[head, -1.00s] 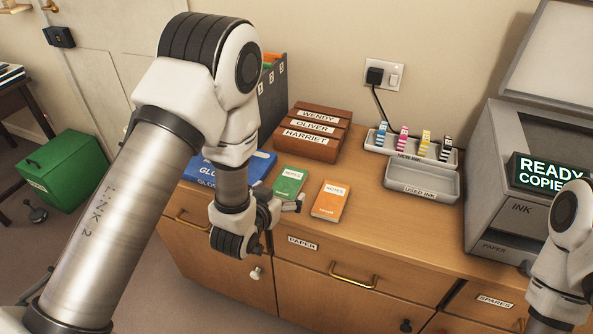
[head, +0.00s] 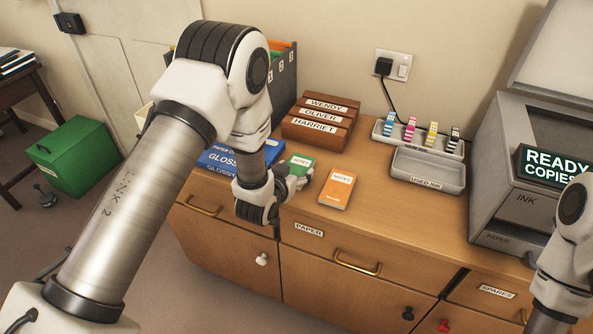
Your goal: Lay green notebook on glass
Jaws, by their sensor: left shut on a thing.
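The green notebook (head: 302,161) lies on the wooden cabinet top in the head view, left of an orange notebook (head: 338,187). My left gripper (head: 297,182) is at its near edge, shut on it; the fingers hide its lower part. I cannot tell whether it is lifted at all. The copier (head: 515,165) stands at the right with its lid (head: 565,50) raised. The dark surface (head: 570,122) under the lid looks like its glass, partly hidden by the display. My right arm enters at the right edge; its gripper is out of view.
A blue paper pack (head: 222,158) lies left of the green notebook, partly behind my left arm. Wooden name trays (head: 318,135) stand behind. Ink trays (head: 430,172) stand between the notebooks and the copier. The cabinet top before them is clear.

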